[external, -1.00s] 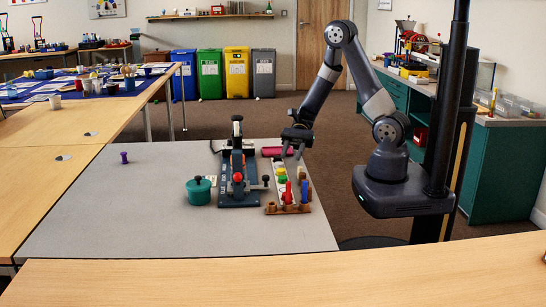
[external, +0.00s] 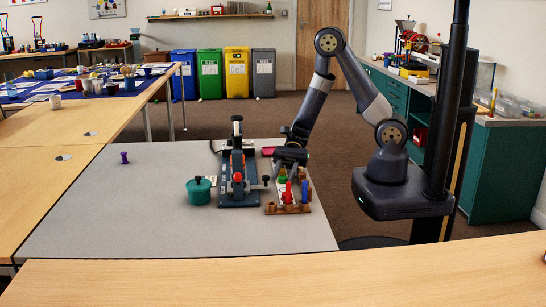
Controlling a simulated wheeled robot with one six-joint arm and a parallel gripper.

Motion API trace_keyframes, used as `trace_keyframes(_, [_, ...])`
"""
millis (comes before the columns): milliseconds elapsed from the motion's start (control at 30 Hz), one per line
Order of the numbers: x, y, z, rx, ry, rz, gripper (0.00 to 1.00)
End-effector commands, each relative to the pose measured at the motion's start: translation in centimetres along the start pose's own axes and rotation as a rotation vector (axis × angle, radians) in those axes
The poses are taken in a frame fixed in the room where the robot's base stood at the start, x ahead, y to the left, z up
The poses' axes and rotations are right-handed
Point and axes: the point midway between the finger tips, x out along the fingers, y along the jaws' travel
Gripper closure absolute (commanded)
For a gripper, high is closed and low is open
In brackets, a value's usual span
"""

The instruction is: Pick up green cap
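A small green piece (external: 282,175), which looks like the green cap, stands in the wooden rack (external: 272,209) on the grey table. My gripper (external: 290,168) is low over the back part of the rack, pointing down, just above and behind the green piece. It covers the yellow piece and part of the rack. The fingertips are small and dark here. I cannot tell whether they are apart or touch anything.
Red (external: 288,193) and blue (external: 304,191) pieces stand at the rack's front. A dark press-like device (external: 238,180) stands close on the left, with a teal pot (external: 199,191) beyond it. A purple piece (external: 124,158) is far left.

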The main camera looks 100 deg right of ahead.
Motion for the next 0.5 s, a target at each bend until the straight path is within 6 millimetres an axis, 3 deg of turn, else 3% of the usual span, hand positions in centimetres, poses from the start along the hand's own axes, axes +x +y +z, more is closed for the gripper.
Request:
trace_keyframes(167, [0.00,-0.03,0.01,0.000,0.000,-0.001,0.62])
trace_keyframes(500, [-0.02,-0.03,0.02,0.000,0.000,-0.001,0.89])
